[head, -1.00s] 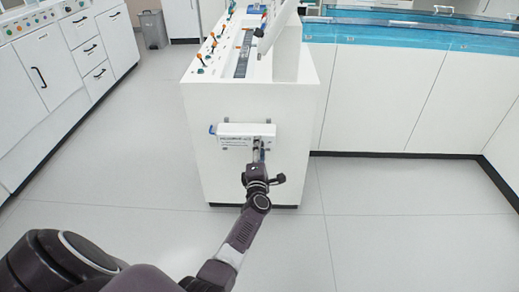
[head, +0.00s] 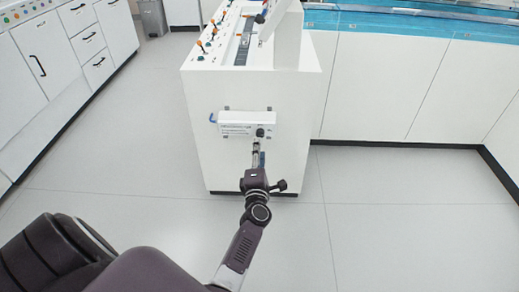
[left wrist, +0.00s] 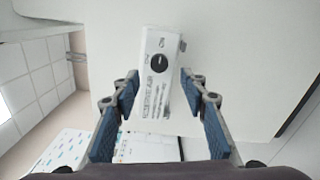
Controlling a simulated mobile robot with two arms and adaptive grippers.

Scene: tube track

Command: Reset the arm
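My left gripper (head: 257,153) is in front of a small white box (head: 240,124) fixed to the end face of the white cabinet. In the left wrist view my left gripper (left wrist: 160,100) is open, with its two blue-padded fingers spread apart. The white box (left wrist: 155,85) with printed text and a round black knob (left wrist: 159,63) shows between and beyond the fingers. Nothing is held between the pads. The knob (head: 260,132) also shows in the head view, just above the gripper. My right gripper is not in view.
The white cabinet (head: 245,175) has several small levers (head: 207,42) on its top. White counters with drawers (head: 75,45) stand at the left, and a long white bench with a blue top (head: 420,30) at the back right. The grey floor (head: 400,215) is clear at the right.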

